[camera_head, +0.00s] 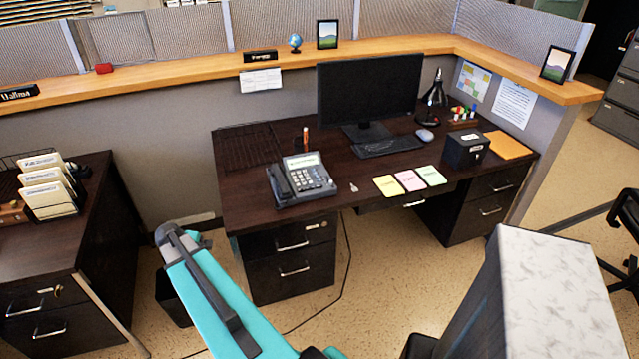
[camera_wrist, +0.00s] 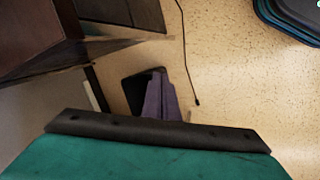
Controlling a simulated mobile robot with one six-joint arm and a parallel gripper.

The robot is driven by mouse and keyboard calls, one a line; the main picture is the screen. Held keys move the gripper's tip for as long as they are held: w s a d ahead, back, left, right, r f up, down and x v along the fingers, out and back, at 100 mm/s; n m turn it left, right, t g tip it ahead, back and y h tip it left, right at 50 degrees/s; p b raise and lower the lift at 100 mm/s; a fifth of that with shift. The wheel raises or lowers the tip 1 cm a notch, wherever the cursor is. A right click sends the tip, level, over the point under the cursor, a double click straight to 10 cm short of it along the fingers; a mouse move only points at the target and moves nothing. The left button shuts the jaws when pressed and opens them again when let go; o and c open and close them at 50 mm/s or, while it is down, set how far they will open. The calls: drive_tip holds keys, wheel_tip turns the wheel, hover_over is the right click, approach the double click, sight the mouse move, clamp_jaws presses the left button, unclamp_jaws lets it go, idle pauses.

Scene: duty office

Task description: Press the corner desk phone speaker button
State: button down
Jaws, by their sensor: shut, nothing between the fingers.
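The desk phone (camera_head: 312,177) is dark grey, with its handset on the left, a lit screen at the top and a keypad. It sits on the front left part of the dark corner desk (camera_head: 248,205) in the head view. Its speaker button is too small to make out. My gripper (camera_wrist: 158,82) shows in the wrist view as grey-purple fingers, shut and empty, over the floor. In the head view my teal arm reaches up from the bottom, its end left of and below the phone, apart from it. The phone is not in the wrist view.
A monitor (camera_head: 369,88), a keyboard (camera_head: 389,147), sticky notes (camera_head: 410,181) and a black box (camera_head: 465,149) are to the phone's right. An orange-topped pen or marker (camera_head: 305,135) stands behind it. A second desk (camera_head: 80,225) is at left. A dark bin (camera_head: 172,300) stands between the desks.

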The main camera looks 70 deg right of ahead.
drive_tip(key=s+d+r+h, duration=0.1)
drive_tip(key=d+r, duration=0.2)
drive_tip(key=d, duration=0.3)
drive_tip(key=s+d+r+p, duration=0.1)
drive_tip(key=s+d+r, duration=0.1)
drive_tip(key=d+r, duration=0.2)
drive_tip(key=s+d+r+n+h, duration=0.1)
drive_tip(key=d+r, duration=0.3)
drive_tip(key=d, duration=0.5)
drive_tip(key=shift+s+d+r+h, duration=0.1)
drive_tip(key=shift+s+r+h, duration=0.05)
drive_tip(key=shift+h, duration=0.15)
drive_tip(key=s+d+r+g+h, duration=0.1)
drive_tip(key=s+d+r, duration=0.4)
drive_tip(key=s+d, duration=0.5)
wheel_tip(320, 180, up, 6)
drive_tip(key=n+g+h, duration=0.2)
hover_over(319, 187)
drive_tip(key=shift+w+a+f+p, duration=0.15)
drive_tip(key=shift+w+a+p, duration=0.1)
drive_tip(key=shift+a+p, duration=0.1)
drive_tip(key=shift+f, duration=0.15)
wheel_tip(319, 187, down, 6)
drive_tip(key=b, duration=0.4)
drive_tip(key=shift+b, duration=0.3)
drive_tip(key=shift+f+b, duration=0.5)
drive_tip(key=shift+f, duration=0.75)
